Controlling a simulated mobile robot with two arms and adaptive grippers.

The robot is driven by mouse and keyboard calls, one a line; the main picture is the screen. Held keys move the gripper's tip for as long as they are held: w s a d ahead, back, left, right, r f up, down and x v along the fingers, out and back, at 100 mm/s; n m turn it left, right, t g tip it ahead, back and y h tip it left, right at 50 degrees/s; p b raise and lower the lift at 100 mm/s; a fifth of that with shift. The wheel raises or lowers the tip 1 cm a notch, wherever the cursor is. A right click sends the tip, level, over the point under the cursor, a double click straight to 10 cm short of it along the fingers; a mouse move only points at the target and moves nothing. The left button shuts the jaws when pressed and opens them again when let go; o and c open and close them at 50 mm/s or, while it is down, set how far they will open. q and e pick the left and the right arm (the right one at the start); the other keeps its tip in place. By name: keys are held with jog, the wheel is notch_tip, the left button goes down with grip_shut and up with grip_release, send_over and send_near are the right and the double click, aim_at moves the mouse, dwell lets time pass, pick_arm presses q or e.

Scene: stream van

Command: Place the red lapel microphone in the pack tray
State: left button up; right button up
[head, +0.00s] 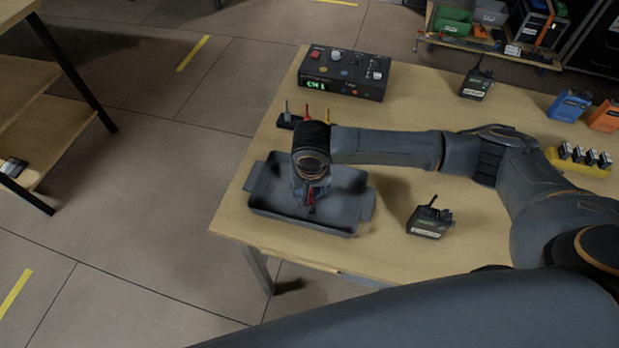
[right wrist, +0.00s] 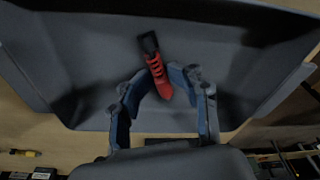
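The pack tray (head: 361,206) is a grey, shallow tray with side handles near the table's left corner. It fills the upper part of the right wrist view (right wrist: 90,60). The red lapel microphone (right wrist: 158,68), red with a black end, appears against the tray floor. In the head view a bit of its red (head: 312,202) shows below my right gripper (head: 309,190). My right gripper is over the tray, its fingers (right wrist: 166,80) spread on both sides of the microphone with gaps showing. Whether the microphone touches the floor is hard to tell. My left gripper is out of view.
A dark holder (head: 290,121) with grey, red and yellow pieces stands behind the tray. A control box (head: 345,72) is at the back. Black transmitter packs stand at right (head: 429,219) and back (head: 477,82). A yellow block (head: 580,163) holds several small items.

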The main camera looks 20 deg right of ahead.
aim_at(310, 200)
notch_tip(310, 200, up, 12)
jog(key=s, duration=0.1)
jog(key=shift+s+a+r, duration=0.2)
jog(key=shift+s+a, duration=0.05)
dwell(0.5)
